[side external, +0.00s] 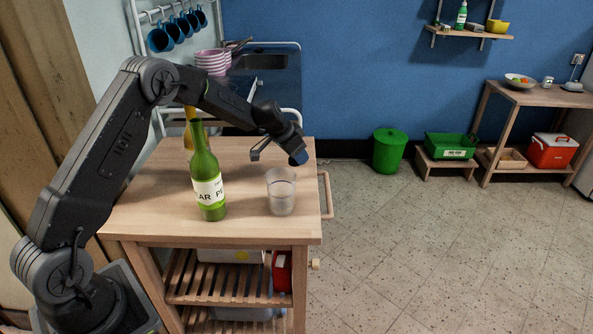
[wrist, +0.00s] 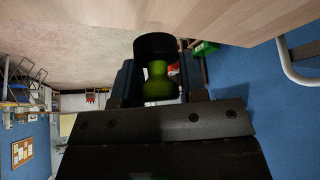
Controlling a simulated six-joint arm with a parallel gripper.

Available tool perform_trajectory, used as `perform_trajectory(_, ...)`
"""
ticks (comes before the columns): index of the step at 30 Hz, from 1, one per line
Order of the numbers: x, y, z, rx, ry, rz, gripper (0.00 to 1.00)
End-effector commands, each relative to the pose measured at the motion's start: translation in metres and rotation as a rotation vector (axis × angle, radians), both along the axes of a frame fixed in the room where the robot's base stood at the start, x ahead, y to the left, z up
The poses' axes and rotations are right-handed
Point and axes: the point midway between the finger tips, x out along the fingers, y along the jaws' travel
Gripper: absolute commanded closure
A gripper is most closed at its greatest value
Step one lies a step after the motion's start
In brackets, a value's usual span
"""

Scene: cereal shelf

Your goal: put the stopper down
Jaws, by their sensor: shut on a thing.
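My gripper (wrist: 155,88) is shut on the stopper (wrist: 157,80), which shows in the wrist view with a black end and a green bulb-shaped part. In the side external view my gripper (side external: 282,152) is above the right part of the wooden table top (side external: 145,205), tilted, over and a little behind the clear glass. The stopper cannot be clearly made out there. The green bottle (side external: 206,170) with a white label stands upright on the table, left of my gripper.
The clear glass (side external: 281,194) stands near the table's front right. A yellow thing (side external: 189,130) is partly hidden behind the bottle.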

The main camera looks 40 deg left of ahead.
Motion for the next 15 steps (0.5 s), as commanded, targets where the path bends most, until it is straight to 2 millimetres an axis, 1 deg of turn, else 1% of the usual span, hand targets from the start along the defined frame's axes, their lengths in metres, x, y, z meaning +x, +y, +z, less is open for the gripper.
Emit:
perform_trajectory(1,0.0,0.0,-0.007,0.0,0.001,0.001,0.83)
perform_trajectory(5,0.0,0.0,-0.018,-0.001,0.001,0.0,0.83)
perform_trajectory(10,-0.001,0.0,-0.042,-0.001,0.002,0.001,0.83)
perform_trajectory(12,0.0,0.0,-0.048,-0.001,0.001,0.002,0.83)
perform_trajectory(15,0.0,0.0,-0.052,0.001,0.0,0.0,0.83)
